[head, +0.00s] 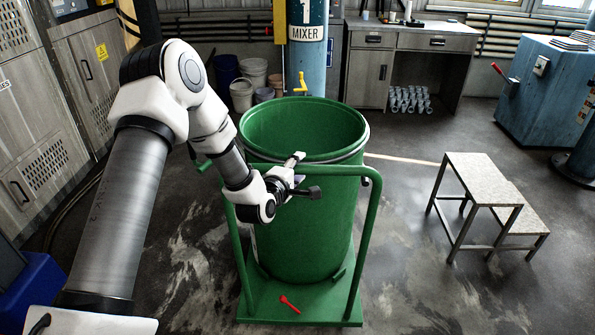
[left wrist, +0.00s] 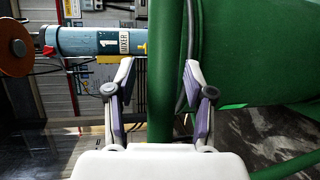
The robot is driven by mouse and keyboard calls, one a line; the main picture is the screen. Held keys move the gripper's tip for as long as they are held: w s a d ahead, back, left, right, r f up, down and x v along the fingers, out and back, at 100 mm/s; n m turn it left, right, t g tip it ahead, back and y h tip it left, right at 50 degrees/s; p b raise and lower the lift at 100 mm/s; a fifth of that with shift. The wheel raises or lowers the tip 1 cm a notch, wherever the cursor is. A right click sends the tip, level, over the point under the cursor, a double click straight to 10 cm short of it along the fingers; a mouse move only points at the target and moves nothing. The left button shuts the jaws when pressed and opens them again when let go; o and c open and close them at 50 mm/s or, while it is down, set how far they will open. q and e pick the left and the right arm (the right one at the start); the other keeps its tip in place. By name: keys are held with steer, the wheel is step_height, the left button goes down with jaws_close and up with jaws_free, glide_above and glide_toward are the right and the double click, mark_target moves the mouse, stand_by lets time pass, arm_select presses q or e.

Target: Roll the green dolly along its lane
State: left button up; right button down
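The green dolly (head: 323,309) stands on the floor in the middle of the head view, with a large open green drum (head: 308,220) on it. Its green push handle (head: 367,215) rises in front of the drum; a bar of it also shows in the left wrist view (left wrist: 162,75). My left gripper (head: 305,174) is at the handle's top bar. Its fingers are apart, and the bar runs between them in the left wrist view, with a gap on the left finger's side. I cannot tell whether the right finger touches. My right gripper is out of view.
A red lever (head: 290,303) sits on the dolly deck. The blue mixer column (head: 307,60) stands behind the drum. A step stool (head: 485,185) is at the right, before a blue machine (head: 545,95). Buckets (head: 241,94) stand behind. The floor between dolly and stool is clear.

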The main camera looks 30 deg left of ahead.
arm_select(q)
steer(key=shift+s+f, duration=0.1)
steer(key=shift+s, duration=0.05)
steer(key=v, duration=1.2)
